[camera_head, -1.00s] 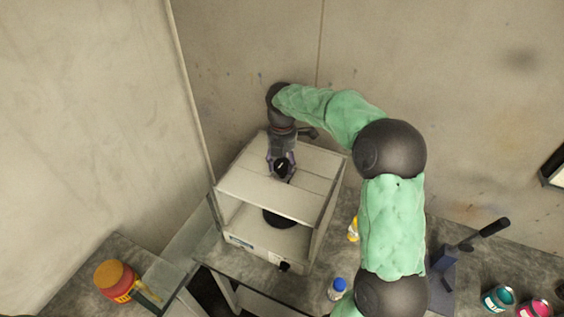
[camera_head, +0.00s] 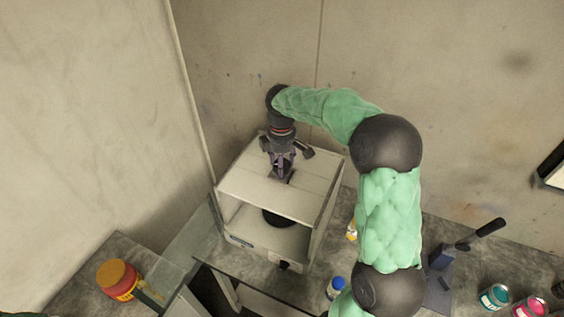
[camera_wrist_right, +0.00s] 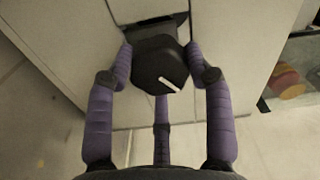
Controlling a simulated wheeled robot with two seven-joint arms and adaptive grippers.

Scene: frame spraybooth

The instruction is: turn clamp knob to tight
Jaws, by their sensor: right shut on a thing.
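The clamp knob (camera_wrist_right: 160,65) is a dark, many-sided knob with a white pointer line, seen in the right wrist view. It sits over the slotted top of the white spray booth box (camera_head: 245,205). My right gripper (camera_head: 284,172) comes down from above onto the booth's top in the head view. In the right wrist view its purple fingers (camera_wrist_right: 162,62) are closed around the knob's sides. The white line points down and slightly right in that view. In the head view the knob is mostly hidden by the gripper. My left gripper is not in view.
A dark round turntable (camera_head: 280,218) lies inside the open-fronted booth. A blue-capped bottle (camera_head: 336,287) and a yellow bottle (camera_head: 352,229) stand to its right. A red-and-yellow jar (camera_head: 118,280) is at the left. Paint cans (camera_head: 495,297) stand at the far right.

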